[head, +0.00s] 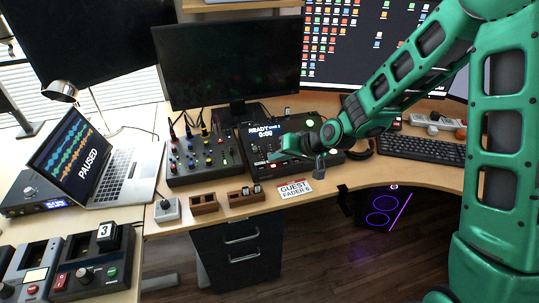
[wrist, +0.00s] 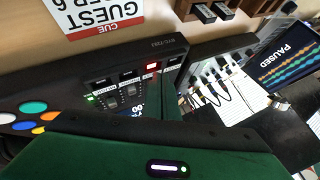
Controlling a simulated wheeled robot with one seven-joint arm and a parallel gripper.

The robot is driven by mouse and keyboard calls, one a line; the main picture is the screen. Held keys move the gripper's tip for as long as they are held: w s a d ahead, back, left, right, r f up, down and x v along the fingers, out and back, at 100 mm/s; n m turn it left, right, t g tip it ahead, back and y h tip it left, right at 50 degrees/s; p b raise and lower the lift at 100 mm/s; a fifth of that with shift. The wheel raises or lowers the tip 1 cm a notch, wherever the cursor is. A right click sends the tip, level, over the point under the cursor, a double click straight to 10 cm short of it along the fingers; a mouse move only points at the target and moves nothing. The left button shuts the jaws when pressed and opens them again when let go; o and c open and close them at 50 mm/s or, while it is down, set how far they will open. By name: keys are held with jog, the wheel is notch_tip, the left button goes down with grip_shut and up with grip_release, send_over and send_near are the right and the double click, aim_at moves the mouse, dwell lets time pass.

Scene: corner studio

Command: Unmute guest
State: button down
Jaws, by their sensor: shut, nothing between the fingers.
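The guest card (head: 295,189), reading GUEST FADER 6, lies at the desk's front edge; it shows upside down in the wrist view (wrist: 100,14). Behind it is a black console (head: 258,158) with a screen reading READY 0:00 and a green lit button. In the wrist view the console (wrist: 150,48) has a red lit button (wrist: 151,67) and small switches or faders beside labels too small to read.
A mixer (head: 203,158) with several knobs and cables stands left of the console. A laptop (head: 121,178) reading PAUSED is farther left. Wooden blocks (head: 204,203) and a small joystick box (head: 167,209) line the front edge. A keyboard (head: 420,149) lies right.

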jog(key=shift+f, duration=0.15)
jog(key=shift+f, duration=0.25)
jog(key=shift+f, duration=0.2)
dwell(0.7)
jog(key=shift+s+f, duration=0.3)
jog(key=shift+f, duration=0.15)
dwell(0.6)
jog(key=shift+w+r, duration=0.2)
jog(key=shift+r, duration=0.55)
